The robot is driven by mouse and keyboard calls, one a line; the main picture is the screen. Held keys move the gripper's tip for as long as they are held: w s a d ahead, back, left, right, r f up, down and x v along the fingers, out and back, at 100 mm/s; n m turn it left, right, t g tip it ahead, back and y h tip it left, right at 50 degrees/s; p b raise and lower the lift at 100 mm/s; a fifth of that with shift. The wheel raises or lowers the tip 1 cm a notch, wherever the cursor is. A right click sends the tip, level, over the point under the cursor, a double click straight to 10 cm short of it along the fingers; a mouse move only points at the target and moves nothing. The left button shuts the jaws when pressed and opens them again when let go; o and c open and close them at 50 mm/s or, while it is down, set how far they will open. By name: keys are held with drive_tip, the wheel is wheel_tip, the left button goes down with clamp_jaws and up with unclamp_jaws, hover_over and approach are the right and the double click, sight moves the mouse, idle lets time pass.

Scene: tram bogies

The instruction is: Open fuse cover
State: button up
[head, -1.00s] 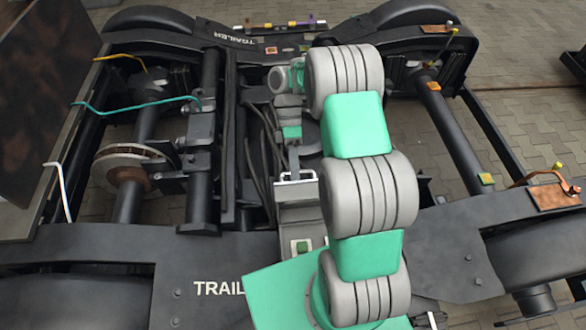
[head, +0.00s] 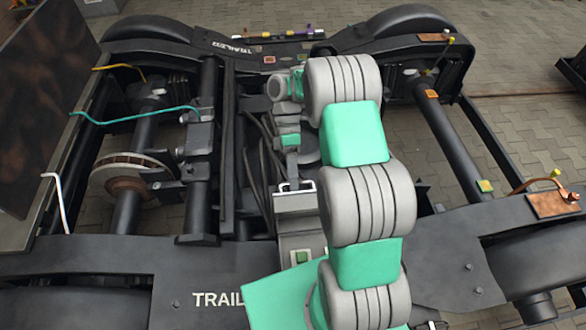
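A grey box (head: 295,204) with a pale bar handle (head: 308,184) on its far edge sits in the middle of the bogie. It looks like the fuse box, and its lid looks shut. My gripper (head: 293,184) points down at the handle, and its dark fingers overlap the handle in the picture. Whether they touch or grip it is too small to tell. My arm hides the box's right side.
The dark bogie frame (head: 120,262) surrounds the box. A brake disc (head: 118,178) and axle stand at left, and another axle (head: 447,140) at right. Teal (head: 130,119) and white (head: 60,200) cables stick up at left. Black hoses (head: 262,150) run beside my gripper.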

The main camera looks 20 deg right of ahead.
drive_tip(key=p+v, duration=0.7)
drive_tip(key=p, duration=0.2)
drive_tip(key=shift+w+p, duration=0.2)
drive_tip(key=shift+p, duration=0.2)
drive_tip(key=shift+d+r, duration=0.1)
drive_tip(key=shift+d, duration=0.05)
